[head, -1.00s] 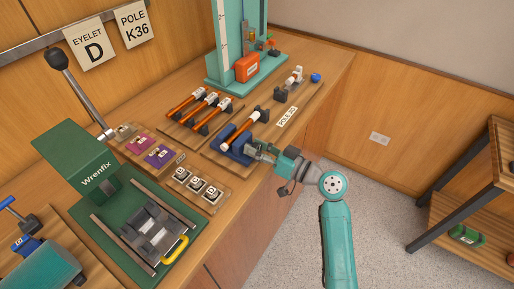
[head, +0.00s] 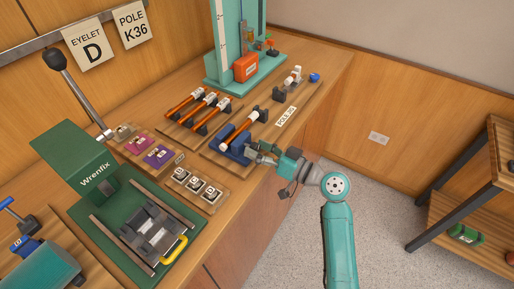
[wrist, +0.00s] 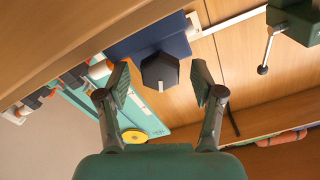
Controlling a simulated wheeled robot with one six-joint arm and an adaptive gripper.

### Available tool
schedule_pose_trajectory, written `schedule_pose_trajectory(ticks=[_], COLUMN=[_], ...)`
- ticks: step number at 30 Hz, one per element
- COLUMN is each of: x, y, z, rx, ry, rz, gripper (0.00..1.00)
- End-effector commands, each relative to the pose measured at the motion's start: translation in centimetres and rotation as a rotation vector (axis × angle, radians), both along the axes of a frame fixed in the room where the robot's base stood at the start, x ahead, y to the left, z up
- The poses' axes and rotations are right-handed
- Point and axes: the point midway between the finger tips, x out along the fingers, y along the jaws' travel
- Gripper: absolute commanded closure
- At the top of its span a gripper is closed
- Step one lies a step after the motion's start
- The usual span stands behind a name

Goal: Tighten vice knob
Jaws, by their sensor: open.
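The blue vice (head: 236,148) sits on a wooden board at the bench's front edge. An orange pole (head: 243,131) with a white end lies at the vice; the head view does not show how tightly it is held. In the wrist view, the vice's dark, faceted knob (wrist: 160,72) carries a white mark and stands out from the blue vice body (wrist: 150,38). My gripper (wrist: 162,80) is open, one finger on each side of the knob, with visible gaps. In the head view, my gripper (head: 259,154) is at the vice's front, and the knob is hidden or too small to make out.
Several orange poles (head: 200,101) lie on a rack behind the vice. A tray of small lettered parts (head: 198,189) is at its left. The green Wrenfix press (head: 85,165) stands further left, and a teal stand (head: 238,40) behind. Open floor (head: 285,235) lies right of the bench.

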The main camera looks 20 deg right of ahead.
Motion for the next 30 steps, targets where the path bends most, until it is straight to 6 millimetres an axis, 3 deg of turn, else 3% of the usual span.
schedule_pose_trajectory(ticks=[16,22,30], x=[-7.6,-8.9,-9.2], y=[-5.6,-6.6,-6.7], z=[0.0,0.0,0.0], rx=[0.001,0.001,0.001], ry=[0.0,0.0,0.0], rz=[-0.004,-0.003,-0.001], gripper=[0.33,0.33,0.33])
